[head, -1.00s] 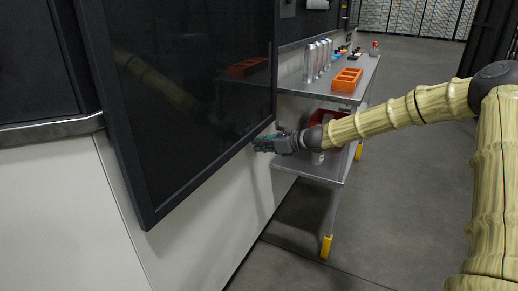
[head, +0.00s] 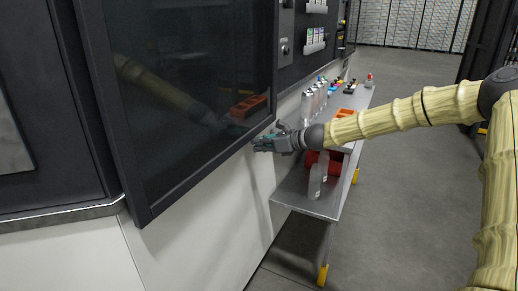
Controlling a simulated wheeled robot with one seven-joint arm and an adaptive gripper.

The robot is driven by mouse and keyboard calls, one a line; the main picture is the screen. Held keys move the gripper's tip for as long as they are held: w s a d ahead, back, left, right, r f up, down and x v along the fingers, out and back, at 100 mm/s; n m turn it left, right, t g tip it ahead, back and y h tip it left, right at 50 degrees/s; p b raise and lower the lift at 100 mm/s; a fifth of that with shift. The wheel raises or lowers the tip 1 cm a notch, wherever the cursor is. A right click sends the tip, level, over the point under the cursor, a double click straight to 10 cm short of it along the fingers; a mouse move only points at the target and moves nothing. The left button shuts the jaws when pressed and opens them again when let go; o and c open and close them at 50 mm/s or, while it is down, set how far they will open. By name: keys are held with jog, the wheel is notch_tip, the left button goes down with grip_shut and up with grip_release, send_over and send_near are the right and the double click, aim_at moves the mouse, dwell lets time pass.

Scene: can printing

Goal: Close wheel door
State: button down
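The wheel door (head: 185,95) is a large dark glossy panel in a black frame on the left of the head view. It stands swung out from the machine, with a gap between it and the dark machine front at left. My gripper (head: 263,144) is at the lower right edge of the door, its fingers pointing left. The fingertips are at or very near the frame; I cannot tell whether they touch it. The fingers are too small and dark to show whether they are open or shut.
The machine's white lower wall (head: 200,250) runs under the door. Grey floor (head: 410,190) is clear to the right.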

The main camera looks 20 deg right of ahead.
notch_tip(320, 180, up, 6)
jog(key=p, duration=0.3)
jog(key=shift+f, duration=0.2)
jog(key=shift+r, duration=0.1)
jog(key=shift+w+r, duration=0.1)
jog(key=shift+r, duration=0.05)
jog(key=b, duration=0.1)
send_near(254, 129)
jog(key=shift+s+d+f, duration=0.2)
jog(key=shift+s+f, duration=0.05)
jog(key=shift+f, duration=0.5)
jog(key=shift+s+d+f, duration=0.2)
jog(key=shift+s+f, duration=0.1)
jog(key=shift+f, duration=0.4)
jog(key=shift+s+d+f, duration=0.25)
jog(key=shift+f, duration=0.5)
jog(key=shift+f, duration=0.15)
